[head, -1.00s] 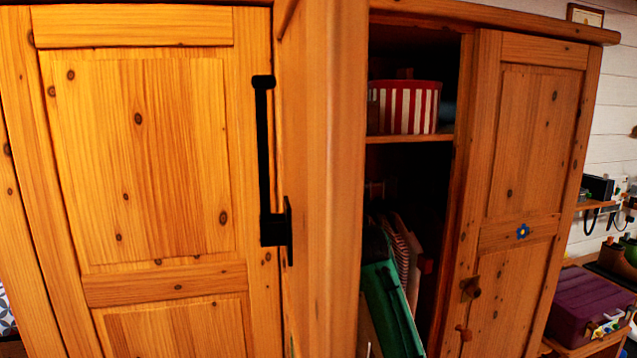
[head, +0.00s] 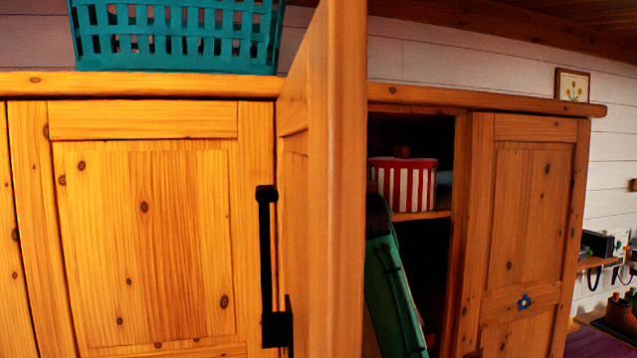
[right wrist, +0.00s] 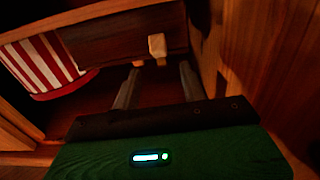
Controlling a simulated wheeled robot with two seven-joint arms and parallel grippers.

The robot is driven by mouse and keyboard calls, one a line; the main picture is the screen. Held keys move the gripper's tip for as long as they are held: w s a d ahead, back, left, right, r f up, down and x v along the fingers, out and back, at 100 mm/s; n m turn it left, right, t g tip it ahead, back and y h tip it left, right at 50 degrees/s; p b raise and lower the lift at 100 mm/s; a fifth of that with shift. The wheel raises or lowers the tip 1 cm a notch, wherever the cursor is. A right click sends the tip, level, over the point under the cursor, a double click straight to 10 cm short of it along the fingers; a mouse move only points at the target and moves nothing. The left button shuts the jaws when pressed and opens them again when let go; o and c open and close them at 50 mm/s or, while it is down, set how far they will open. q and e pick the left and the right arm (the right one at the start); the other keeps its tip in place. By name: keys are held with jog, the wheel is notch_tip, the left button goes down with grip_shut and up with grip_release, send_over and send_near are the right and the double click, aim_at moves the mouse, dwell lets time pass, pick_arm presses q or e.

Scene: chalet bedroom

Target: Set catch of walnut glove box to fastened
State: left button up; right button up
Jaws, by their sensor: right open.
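In the right wrist view a dark brown wooden box (right wrist: 110,42), which looks like the walnut glove box, stands in the cupboard. A pale catch piece (right wrist: 157,45) shows on its front; whether it is fastened I cannot tell. My right gripper (right wrist: 160,67) is open, its two fingers pointing at the box, one on each side of the catch in the picture. Contact cannot be made out. In the head view my green right arm reaches into the cupboard, partly behind the open door; the glove box is not clearly visible there. My left gripper is not in view.
A red-and-white striped round box (head: 402,185) stands on the cupboard shelf (head: 420,215), left of the brown box in the wrist view. An open wooden door (head: 340,180) juts toward me. The right door (head: 530,220) is beside the opening. A teal basket (head: 180,35) sits on top.

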jog(key=shift+w+a+p, duration=0.15)
jog(key=shift+w+p, duration=0.3)
jog(key=shift+w, duration=0.5)
jog(key=shift+w+a+p, duration=0.2)
jog(key=shift+w+p, duration=0.2)
jog(key=shift+w, duration=0.55)
jog(key=shift+w+a+p, duration=0.15)
jog(key=shift+w+p, duration=0.3)
jog(key=shift+w, duration=0.5)
grip_shut()
jog(key=shift+r, duration=0.1)
